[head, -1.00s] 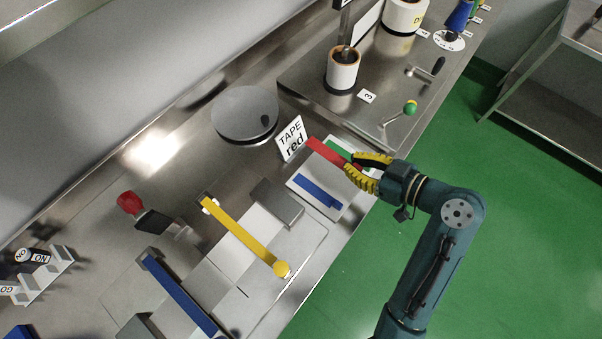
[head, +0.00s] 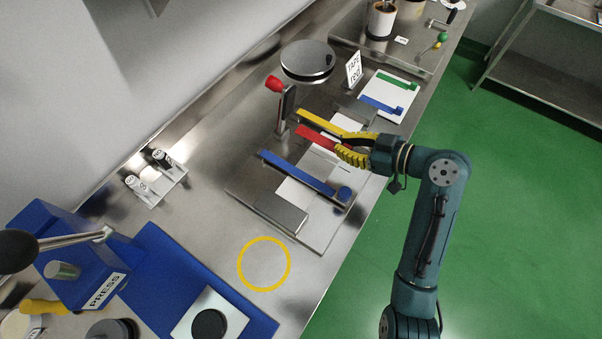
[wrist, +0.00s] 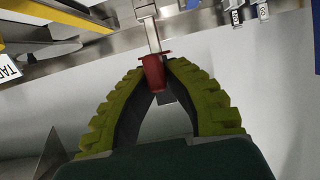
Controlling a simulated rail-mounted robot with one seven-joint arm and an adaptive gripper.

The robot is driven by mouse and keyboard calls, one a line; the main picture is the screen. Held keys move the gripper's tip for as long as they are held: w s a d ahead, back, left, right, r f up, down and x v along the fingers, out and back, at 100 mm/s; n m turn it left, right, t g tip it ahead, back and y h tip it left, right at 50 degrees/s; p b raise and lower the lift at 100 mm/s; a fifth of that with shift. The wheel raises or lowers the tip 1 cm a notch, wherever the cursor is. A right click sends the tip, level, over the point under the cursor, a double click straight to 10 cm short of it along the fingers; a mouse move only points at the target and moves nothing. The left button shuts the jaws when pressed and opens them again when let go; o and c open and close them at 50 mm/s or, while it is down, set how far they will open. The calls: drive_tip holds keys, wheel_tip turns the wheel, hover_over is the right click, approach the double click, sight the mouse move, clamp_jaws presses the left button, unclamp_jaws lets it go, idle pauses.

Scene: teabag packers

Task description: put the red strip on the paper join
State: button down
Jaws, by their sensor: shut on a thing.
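My gripper (head: 348,152) is shut on the red strip (head: 316,135), which sticks out from the fingertips toward the back left. In the wrist view the red strip (wrist: 153,73) shows nearly end-on between the yellow fingers. In the head view the strip appears over the splicing plate (head: 318,235), between the yellow bar (head: 322,121) and the blue bar (head: 298,172). White paper (head: 294,194) lies on the plate under and beside the bars. The paper join is hard to make out, partly covered by the strip and gripper. I cannot tell the strip's height above the paper.
A white card (head: 372,108) with green and blue strips lies behind, beside the TAPE red sign (head: 354,69). A red-topped metal post (head: 285,105) stands close to the strip's far end. A grey block (head: 281,211) sits on the plate. A blue press (head: 75,255) is front left.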

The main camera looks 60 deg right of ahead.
sight(343, 168)
drive_tip(key=f, duration=0.3)
drive_tip(key=d+f+b, duration=0.1)
drive_tip(key=f, duration=0.5)
drive_tip(key=shift+s+d+f, duration=0.3)
drive_tip(key=shift+s+f, duration=0.05)
drive_tip(key=shift+s, duration=0.05)
drive_tip(key=shift+f+b, duration=0.25)
drive_tip(key=shift+b, duration=0.2)
drive_tip(key=c, duration=1.2)
unclamp_jaws()
drive_tip(key=shift+r, duration=0.1)
